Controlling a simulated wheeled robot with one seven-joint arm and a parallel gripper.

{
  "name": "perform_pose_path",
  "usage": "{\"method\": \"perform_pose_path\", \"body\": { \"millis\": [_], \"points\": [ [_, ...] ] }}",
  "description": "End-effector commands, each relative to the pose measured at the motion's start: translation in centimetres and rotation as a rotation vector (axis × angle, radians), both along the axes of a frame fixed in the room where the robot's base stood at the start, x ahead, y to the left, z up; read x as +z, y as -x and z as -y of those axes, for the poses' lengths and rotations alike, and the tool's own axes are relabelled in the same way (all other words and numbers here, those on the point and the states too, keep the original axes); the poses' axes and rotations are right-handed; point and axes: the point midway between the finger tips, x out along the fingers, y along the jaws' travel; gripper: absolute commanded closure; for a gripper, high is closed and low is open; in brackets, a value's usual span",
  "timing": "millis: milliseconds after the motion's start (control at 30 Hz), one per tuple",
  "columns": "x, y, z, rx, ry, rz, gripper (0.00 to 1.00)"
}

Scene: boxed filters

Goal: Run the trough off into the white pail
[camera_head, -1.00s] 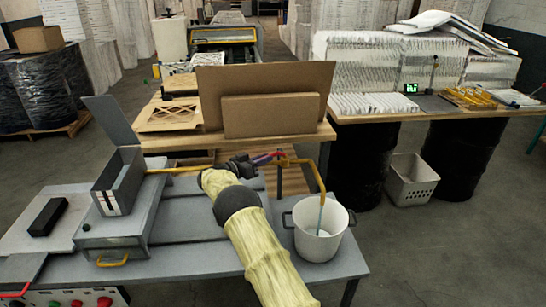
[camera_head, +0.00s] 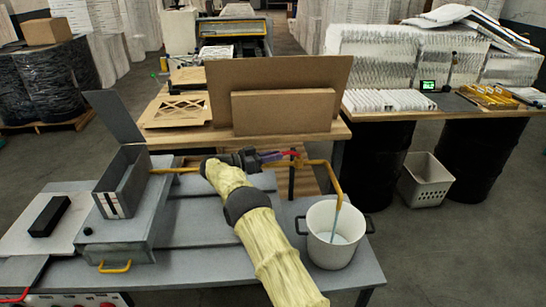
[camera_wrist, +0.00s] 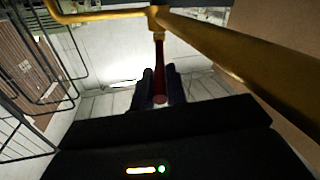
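The grey trough (camera_head: 125,182) stands on the table at the left, its inside mostly hidden. A yellow pipe (camera_head: 335,178) runs from the trough's side, behind my arm, to a downturned spout over the white pail (camera_head: 330,250). A pale blue stream (camera_head: 335,222) falls from the spout into the pail, and bluish liquid shows inside. My gripper (camera_head: 272,156) is at the valve's red lever (camera_head: 292,153). In the wrist view, the gripper's dark fingers (camera_wrist: 161,90) lie close on both sides of the red lever (camera_wrist: 159,60), apparently shut on it.
A dark block (camera_head: 49,217) lies on a pale plate left of the trough. Cardboard sheets (camera_head: 282,112) stand on the wooden table behind. A white basket (camera_head: 426,180) is on the floor between black drums at right. The pail stands near the table's right edge.

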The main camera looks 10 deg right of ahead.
Motion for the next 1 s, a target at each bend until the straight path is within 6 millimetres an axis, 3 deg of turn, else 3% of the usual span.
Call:
{"method": "perform_pose_path", "body": {
  "millis": [33, 100, 467, 800, 1000],
  "points": [
    [0.1, 0.0, 0.0, 0.001, 0.002, 0.002, 0.76],
    [0.1, 0.0, -0.1, 0.002, 0.0, 0.002, 0.66],
    [0.0, 0.0, -0.8, 0.005, -0.001, 0.002, 0.66],
    [-0.3, 0.6, -5.6, 0.006, -0.002, 0.003, 0.66],
    [-0.1, 0.8, -7.4, 0.003, 0.0, 0.003, 0.66]
  ]
}}
